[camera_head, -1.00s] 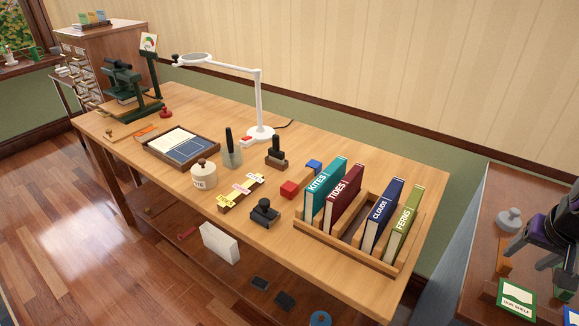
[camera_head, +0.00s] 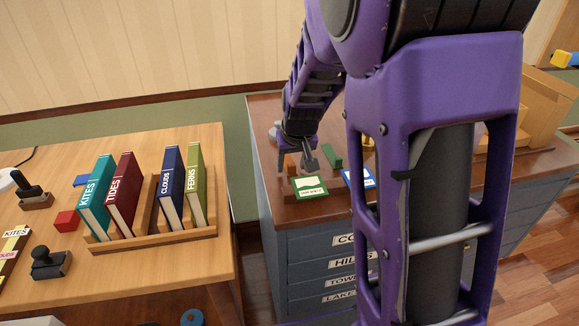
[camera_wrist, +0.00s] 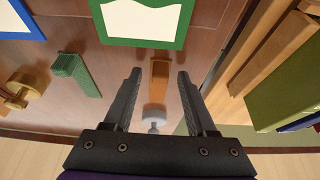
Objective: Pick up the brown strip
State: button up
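The brown strip (camera_wrist: 159,78) is a small orange-brown bar on the dark cabinet top. In the wrist view it lies between my two fingers, with clear gaps on both sides. In the head view the strip (camera_head: 291,164) is partly hidden by my gripper, behind the green-framed card. My gripper (camera_wrist: 158,82) is open and empty, with its fingers pointing down toward the cabinet top. In the head view my gripper (camera_head: 309,154) is over the strip's area. I cannot tell how far the fingertips are above the strip.
Close by are a grey knobbed weight (camera_wrist: 153,114), a green block (camera_wrist: 75,73), a brass knobbed piece (camera_wrist: 25,85) and a green-framed card (camera_wrist: 140,18). A wooden table (camera_head: 130,262) with a book rack (camera_head: 180,233) stands left, across a gap from the cabinet (camera_head: 310,245).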

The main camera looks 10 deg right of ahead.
grip_shut()
